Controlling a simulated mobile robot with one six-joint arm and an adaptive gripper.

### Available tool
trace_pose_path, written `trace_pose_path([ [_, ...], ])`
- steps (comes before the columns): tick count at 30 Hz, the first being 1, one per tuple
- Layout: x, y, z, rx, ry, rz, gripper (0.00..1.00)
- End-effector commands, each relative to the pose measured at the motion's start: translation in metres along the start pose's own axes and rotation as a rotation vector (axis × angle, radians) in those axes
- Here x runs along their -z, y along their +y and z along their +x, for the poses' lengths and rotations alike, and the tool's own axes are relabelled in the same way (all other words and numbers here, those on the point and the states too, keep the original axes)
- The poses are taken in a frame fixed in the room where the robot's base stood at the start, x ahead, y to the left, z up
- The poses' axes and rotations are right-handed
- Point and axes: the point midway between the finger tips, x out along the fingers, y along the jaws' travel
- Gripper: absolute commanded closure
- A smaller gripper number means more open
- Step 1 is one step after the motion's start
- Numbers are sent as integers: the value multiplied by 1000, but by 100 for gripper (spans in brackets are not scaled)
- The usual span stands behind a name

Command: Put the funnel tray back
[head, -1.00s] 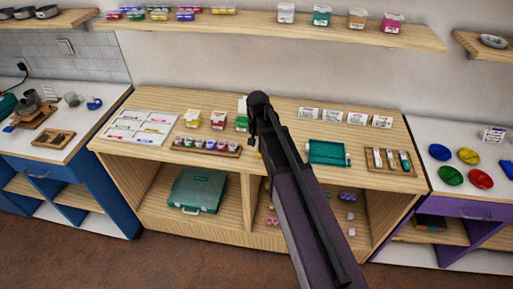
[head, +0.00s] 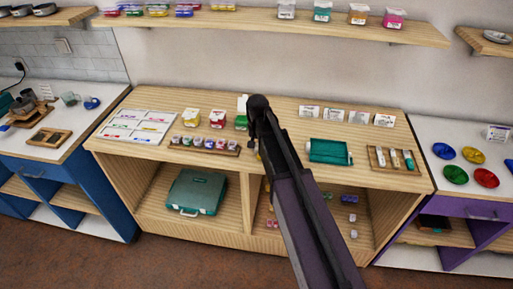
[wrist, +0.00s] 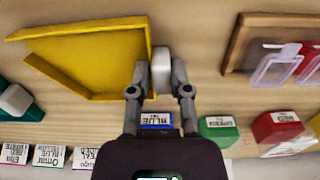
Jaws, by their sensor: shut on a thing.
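The funnel tray (wrist: 95,55) is yellow with raised walls and a white grip block (wrist: 161,58) at one side. It fills the upper left of the wrist view. My gripper (wrist: 162,72) is shut on the white block, one finger on each side. The tray is over or on the wooden counter top; I cannot tell whether it touches. In the head view my arm hides the gripper and nearly all of the yellow tray.
A teal tray (head: 330,151) lies to the right. A wooden rack of small bead cups (head: 205,146) stands left of my arm. Bead boxes (head: 217,118) and white name cards (head: 346,116) line the back. A slotted wooden holder (head: 395,159) is at the right.

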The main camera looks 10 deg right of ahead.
Motion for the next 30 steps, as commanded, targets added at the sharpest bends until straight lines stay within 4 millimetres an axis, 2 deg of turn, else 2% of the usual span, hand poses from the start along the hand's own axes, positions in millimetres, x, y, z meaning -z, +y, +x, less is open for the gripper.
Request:
trace_pose_path([
  [9, 0, 0, 4, 0, 0, 0, 100],
  [10, 0, 0, 3, 0, 0, 0, 72],
  [13, 0, 0, 2, 0, 0, 0, 42],
  [30, 0, 0, -2, 0, 0, 0, 40],
])
